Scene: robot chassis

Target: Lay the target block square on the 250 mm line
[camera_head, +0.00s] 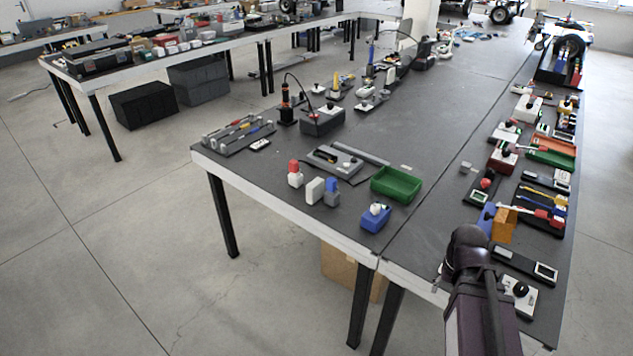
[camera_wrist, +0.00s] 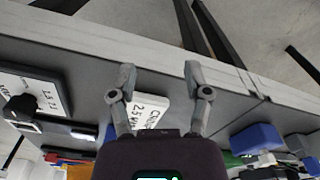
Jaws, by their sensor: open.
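My gripper (camera_wrist: 158,73) is open in the wrist view, its two fingers apart above the dark bench top near the bench's pale front edge. A white piece with dark lettering (camera_wrist: 150,111) lies below, between the fingers as seen, partly hidden by the left finger and gripper body. I see no contact with it. I cannot tell whether it is the target block or a plate. In the head view my dark arm hides the gripper and the bench beneath. I cannot make out a 250 mm line in either view.
A blue box (camera_head: 376,219) stands left of my arm, near a bench seam, and a green tray (camera_head: 397,184) lies behind it. An orange block (camera_head: 503,226) stands close to my arm. A white plate with a black knob (camera_head: 519,296) is at right.

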